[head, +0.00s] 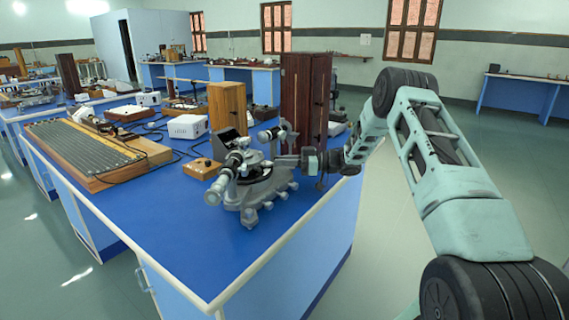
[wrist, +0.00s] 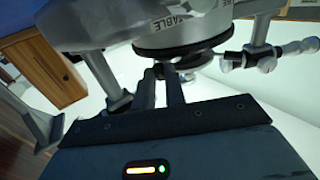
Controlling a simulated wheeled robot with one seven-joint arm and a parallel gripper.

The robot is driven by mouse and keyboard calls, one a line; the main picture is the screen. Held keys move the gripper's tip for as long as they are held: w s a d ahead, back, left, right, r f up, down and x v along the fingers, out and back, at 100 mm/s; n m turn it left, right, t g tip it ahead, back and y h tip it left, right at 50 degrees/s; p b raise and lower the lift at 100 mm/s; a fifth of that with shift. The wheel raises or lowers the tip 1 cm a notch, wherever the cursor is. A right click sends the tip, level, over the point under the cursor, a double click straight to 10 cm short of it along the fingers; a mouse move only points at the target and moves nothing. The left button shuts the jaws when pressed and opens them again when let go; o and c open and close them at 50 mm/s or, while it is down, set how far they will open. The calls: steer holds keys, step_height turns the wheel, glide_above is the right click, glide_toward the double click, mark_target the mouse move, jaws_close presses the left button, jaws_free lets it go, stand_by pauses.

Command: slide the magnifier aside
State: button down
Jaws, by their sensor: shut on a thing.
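The grey metal spectrometer (head: 262,185) stands on the blue bench top, with its telescope (head: 226,180) pointing toward the front left. In the wrist view the underside of its round table (wrist: 185,30) fills the upper middle. My gripper (head: 287,160) reaches in from the right at the spectrometer's middle height. In the wrist view my two dark fingers (wrist: 166,84) are close together under the round table, shut on the small dark magnifier (wrist: 161,70) at their tips. The fingers hide most of the magnifier.
A small wooden block (head: 203,169) and a white box (head: 187,126) lie behind left. A ridged wooden board (head: 85,150) is at the far left. Wooden cabinets (head: 227,107) stand behind. In the wrist view a spectrometer leg (wrist: 107,80) is close left. The bench front is clear.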

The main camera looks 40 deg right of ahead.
steer(key=shift+w+d+r, duration=0.15)
steer(key=shift+w+r, duration=0.05)
steer(key=shift+w, duration=0.15)
steer(key=c, duration=1.5)
jaws_free()
steer(key=shift+w+f, duration=0.1)
steer(key=shift+o, duration=0.2)
steer(key=b+v, duration=0.1)
steer(key=v, duration=1.6)
steer(key=shift+s, duration=0.3)
